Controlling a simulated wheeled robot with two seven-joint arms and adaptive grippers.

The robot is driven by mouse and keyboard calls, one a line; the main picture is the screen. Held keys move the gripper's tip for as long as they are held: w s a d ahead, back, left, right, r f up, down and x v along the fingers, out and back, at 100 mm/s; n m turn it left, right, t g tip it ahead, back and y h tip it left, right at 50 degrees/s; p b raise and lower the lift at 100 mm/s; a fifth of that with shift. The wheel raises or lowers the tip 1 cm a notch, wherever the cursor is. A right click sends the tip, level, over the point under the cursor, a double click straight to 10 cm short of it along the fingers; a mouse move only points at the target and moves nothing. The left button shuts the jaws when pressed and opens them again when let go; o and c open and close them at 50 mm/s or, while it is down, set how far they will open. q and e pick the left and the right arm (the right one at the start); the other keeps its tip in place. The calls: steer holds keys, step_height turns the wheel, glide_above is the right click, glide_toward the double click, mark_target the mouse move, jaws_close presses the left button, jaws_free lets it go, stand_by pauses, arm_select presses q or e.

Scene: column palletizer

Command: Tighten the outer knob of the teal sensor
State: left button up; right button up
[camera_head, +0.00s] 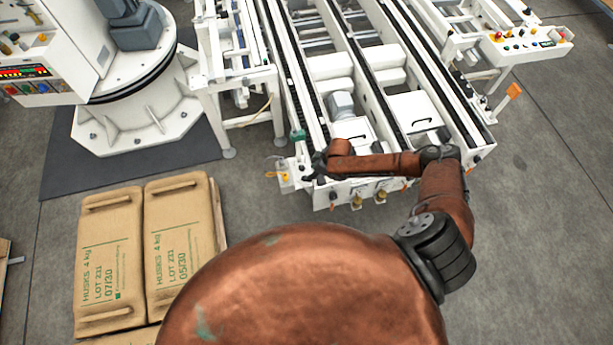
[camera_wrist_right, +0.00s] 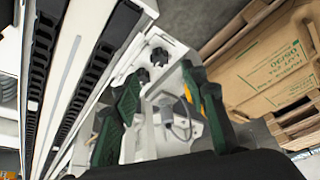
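The teal sensor (camera_head: 298,135) is a small block at the left front corner of the white conveyor, in the head view. In the right wrist view two black star-shaped knobs, a farther one (camera_wrist_right: 159,57) and a nearer one (camera_wrist_right: 142,75), sit on a white bracket; I cannot tell which is the outer one. My right gripper (camera_head: 315,163) is beside that corner, just below the sensor in the head view. In the wrist view its two green-and-black fingers (camera_wrist_right: 160,80) are apart with nothing gripped between them. The teal body is not clear there. My left gripper is not in view.
The conveyor's front edge (camera_head: 345,192) carries small fittings. A grey cabled part (camera_wrist_right: 180,128) shows between my fingers. Cardboard-coloured sacks (camera_head: 110,255) lie stacked at the lower left. A white machine base (camera_head: 140,120) stands at the upper left. Floor at the right is clear.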

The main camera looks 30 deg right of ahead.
steer(key=b+x, duration=0.1)
steer(key=x, duration=0.6)
steer(key=shift+w+f, duration=0.15)
steer(key=shift+f, duration=0.15)
steer(key=shift+c, duration=0.5)
jaws_close()
